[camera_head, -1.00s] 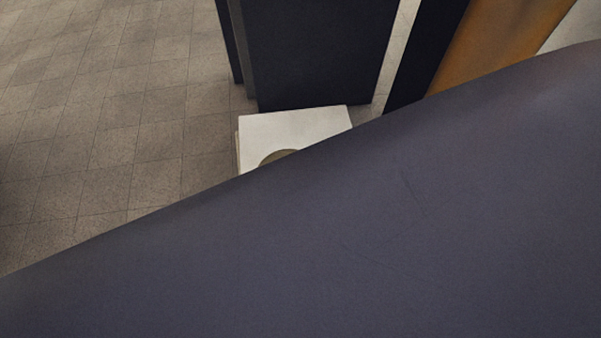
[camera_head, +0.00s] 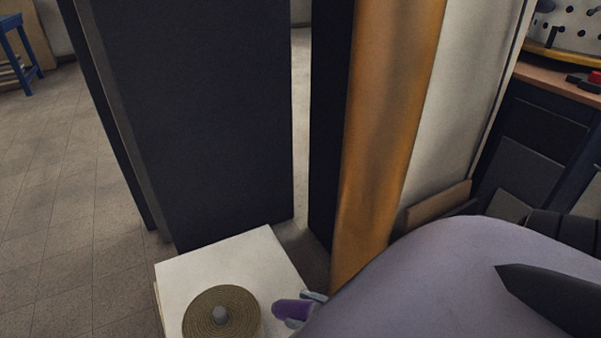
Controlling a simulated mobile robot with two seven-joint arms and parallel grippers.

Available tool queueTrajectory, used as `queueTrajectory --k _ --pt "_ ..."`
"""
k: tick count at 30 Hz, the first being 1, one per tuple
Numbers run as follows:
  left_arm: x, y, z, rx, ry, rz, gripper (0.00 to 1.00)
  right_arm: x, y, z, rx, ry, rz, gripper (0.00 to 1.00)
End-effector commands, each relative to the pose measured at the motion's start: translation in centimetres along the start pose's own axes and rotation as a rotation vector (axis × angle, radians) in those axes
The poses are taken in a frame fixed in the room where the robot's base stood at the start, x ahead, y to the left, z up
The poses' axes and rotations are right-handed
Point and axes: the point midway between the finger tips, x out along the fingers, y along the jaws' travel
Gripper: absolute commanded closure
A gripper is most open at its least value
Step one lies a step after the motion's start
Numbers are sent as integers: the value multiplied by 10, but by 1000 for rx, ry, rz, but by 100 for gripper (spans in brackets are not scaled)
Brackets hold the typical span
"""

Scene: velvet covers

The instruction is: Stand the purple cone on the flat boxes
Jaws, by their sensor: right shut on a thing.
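A large purple-grey rounded body (camera_head: 430,290), which I take to be the purple cone, fills the lower right of the head view, very close to the camera. It is cut off by the bottom edge, so its whole shape and tilt cannot be told. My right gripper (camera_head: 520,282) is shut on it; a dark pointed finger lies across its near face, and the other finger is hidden. The white flat boxes (camera_head: 180,270) lie low at the bottom centre, left of the purple body. A tan coiled round thing (camera_head: 248,309) with a grey centre sits on them. My left gripper is not in view.
A small purple and pale thing (camera_head: 291,309) shows at the boxes' right edge. Tall dark panels (camera_head: 200,120) and an orange-brown hanging cover (camera_head: 385,130) stand behind the boxes. A workbench (camera_head: 560,75) is at the right. Open floor (camera_head: 50,200) lies at the left.

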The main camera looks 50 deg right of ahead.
Motion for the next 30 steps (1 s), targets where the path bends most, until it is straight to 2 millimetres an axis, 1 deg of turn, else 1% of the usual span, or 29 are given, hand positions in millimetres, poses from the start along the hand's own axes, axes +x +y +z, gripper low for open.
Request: queueTrajectory --k 1,7,8,10,13,20,25,27,30 --pt "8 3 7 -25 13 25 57 2 2 21 0 0 1 60" --pt "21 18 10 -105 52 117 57 6 4 64 0 1 1 60" --pt "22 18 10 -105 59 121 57 7 4 70 0 1 0 60" --pt "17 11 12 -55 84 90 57 8 5 82 -1 1 0 60" --pt "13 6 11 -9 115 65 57 9 5 94 0 2 0 60" --pt "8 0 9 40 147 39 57 10 6 105 0 2 0 60" --pt "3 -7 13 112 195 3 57 11 8 130 0 0 1 60" --pt "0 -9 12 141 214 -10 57 12 8 137 0 2 0 60" --pt "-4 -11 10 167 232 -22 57 13 8 142 0 2 -1 60"
